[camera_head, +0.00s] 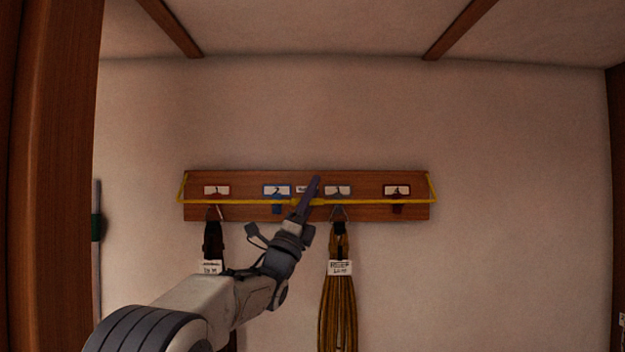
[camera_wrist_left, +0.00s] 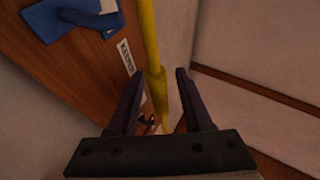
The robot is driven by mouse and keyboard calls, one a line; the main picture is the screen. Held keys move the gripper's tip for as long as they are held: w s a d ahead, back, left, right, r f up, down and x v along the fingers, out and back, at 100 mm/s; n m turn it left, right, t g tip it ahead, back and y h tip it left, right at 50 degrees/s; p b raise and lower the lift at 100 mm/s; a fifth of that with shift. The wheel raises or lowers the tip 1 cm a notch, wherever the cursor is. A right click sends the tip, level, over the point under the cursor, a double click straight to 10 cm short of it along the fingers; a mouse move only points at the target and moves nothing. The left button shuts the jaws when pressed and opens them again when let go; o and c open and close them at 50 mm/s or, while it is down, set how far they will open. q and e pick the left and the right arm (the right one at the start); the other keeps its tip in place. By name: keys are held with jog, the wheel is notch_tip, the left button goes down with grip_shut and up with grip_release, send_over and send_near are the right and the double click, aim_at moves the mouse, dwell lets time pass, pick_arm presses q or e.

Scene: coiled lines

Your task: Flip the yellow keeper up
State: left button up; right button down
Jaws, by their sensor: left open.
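The yellow keeper (camera_head: 240,201) is a long thin bar across the front of a wooden hook board (camera_head: 360,213), with short yellow arms at both ends. It lies level across the lower half of the board. My left gripper (camera_head: 312,187) is in front of the board near the bar's middle and hides part of it. In the left wrist view the left gripper (camera_wrist_left: 158,92) is open, with the yellow bar (camera_wrist_left: 150,45) and its thicker sleeve running between the two fingers. I cannot tell whether a finger touches it. My right gripper is not in view.
A tan coiled line (camera_head: 338,310) hangs from a hook at the board's middle right, with a white tag. A dark strap (camera_head: 212,240) hangs at the left hook. A wooden post (camera_head: 55,180) stands at left.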

pick_arm(q)
jog(key=shift+w+d+r, duration=0.1)
jog(key=shift+w+r, duration=0.05)
jog(key=shift+r, duration=0.05)
grip_shut()
dwell(1.4)
